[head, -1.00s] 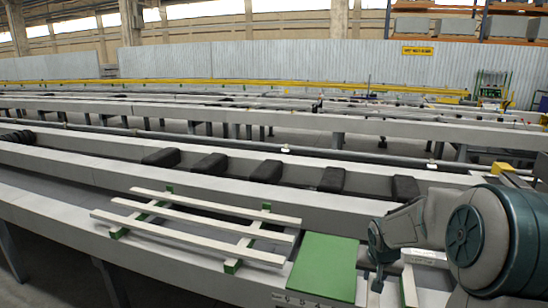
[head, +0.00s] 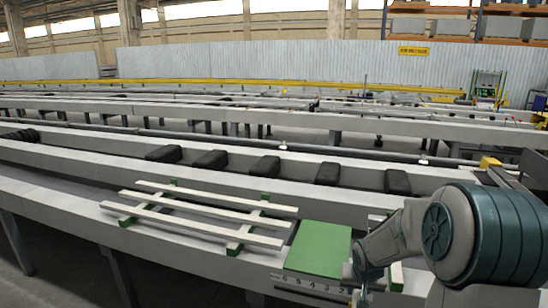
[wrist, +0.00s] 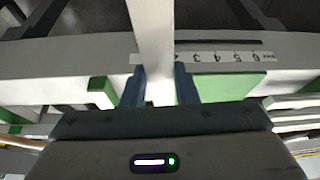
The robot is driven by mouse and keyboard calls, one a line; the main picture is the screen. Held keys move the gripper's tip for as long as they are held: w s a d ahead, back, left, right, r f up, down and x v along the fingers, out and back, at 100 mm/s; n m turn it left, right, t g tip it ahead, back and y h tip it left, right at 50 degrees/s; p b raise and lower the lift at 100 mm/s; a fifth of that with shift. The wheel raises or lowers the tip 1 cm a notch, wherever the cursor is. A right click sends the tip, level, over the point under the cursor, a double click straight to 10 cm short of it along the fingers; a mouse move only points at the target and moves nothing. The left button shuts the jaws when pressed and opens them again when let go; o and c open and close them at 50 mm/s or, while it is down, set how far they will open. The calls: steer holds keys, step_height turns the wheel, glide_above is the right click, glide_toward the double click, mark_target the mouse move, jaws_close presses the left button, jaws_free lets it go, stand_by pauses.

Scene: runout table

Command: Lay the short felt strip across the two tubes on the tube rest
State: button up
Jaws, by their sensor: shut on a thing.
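My gripper (wrist: 160,88) is shut on a pale, flat strip, which looks like the felt strip (wrist: 152,35); it runs up out of the wrist view, past the table's edge. In the head view my gripper (head: 360,292) is low at the bottom right, by the green mat, its fingers partly cut off and the strip not clear. Three long pale bars (head: 190,210) lie side by side on two green supports (head: 236,246), left of the mat. A pale piece with a green block (head: 397,284) shows right of my gripper. I cannot tell which are the tubes.
The green mat (head: 320,249) lies on the grey table, with a numbered scale (head: 312,284) along its front; the scale also shows in the wrist view (wrist: 205,56). Several black blocks (head: 265,167) sit in the channel behind. A green block (wrist: 100,92) is left of the fingers.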

steer(key=s+a+f+n, duration=0.1)
steer(key=s+a+f, duration=0.2)
steer(key=a+f, duration=0.1)
steer(key=s+a+f+n+y, duration=0.1)
steer(key=s+a+f, duration=0.1)
steer(key=a+f, duration=0.2)
step_height(320, 180, down, 3)
steer(key=shift+s+r+n, duration=0.15)
steer(key=shift+s+n, duration=0.15)
steer(key=shift+s, duration=0.1)
steer(key=shift+a, duration=0.1)
